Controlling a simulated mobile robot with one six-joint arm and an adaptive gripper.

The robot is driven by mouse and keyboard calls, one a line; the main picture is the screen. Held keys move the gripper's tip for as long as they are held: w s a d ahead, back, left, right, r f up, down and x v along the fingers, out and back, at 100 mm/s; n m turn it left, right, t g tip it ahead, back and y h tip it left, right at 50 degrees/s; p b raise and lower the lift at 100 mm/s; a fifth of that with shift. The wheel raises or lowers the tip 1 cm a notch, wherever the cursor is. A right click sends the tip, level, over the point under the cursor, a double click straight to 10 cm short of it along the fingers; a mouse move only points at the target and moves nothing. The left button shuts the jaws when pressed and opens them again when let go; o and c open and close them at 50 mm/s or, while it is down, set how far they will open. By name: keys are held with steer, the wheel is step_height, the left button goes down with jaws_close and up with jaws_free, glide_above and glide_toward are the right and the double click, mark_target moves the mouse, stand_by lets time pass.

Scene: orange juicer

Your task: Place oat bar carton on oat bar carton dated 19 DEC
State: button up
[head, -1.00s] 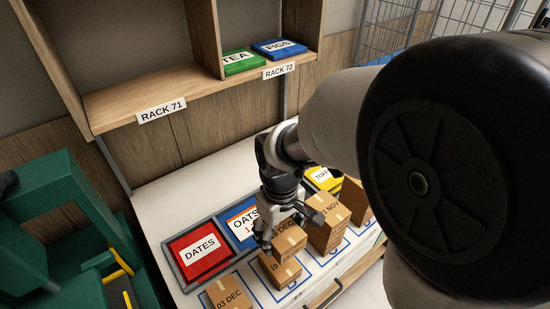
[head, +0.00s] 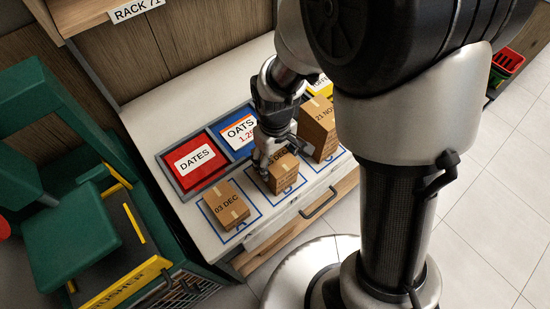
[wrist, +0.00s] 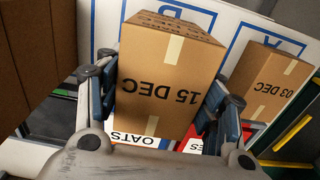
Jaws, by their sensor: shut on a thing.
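My gripper (head: 270,160) points down and is shut on an oat bar carton (head: 283,161). In the wrist view this brown carton (wrist: 168,85) sits between the fingers, its tape strip and "15 DEC" label facing the camera. In the head view the held carton is over the middle marked bay.
A "03 DEC" carton (head: 226,207) lies in the bay to the left. A taller "21 NOV" carton or stack (head: 318,130) stands close on the right. Behind are the red DATES (head: 196,161) and blue OATS (head: 239,132) bins. A drawer handle (head: 320,203) is in front.

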mark_target(276, 156)
steer(key=shift+f, duration=0.15)
steer(key=o, duration=1.2)
steer(key=shift+c, duration=0.2)
step_height(276, 156, up, 13)
steer(key=p, duration=0.4)
steer(key=s+d+r+m+t, duration=0.4)
steer(key=s+d+r+m, duration=0.2)
steer(key=s+d+r, duration=0.5)
steer(key=s+r, duration=0.1)
steer(key=s, duration=0.1)
steer(key=shift+s+r+m+t, duration=0.3)
steer(key=shift+m, duration=0.1)
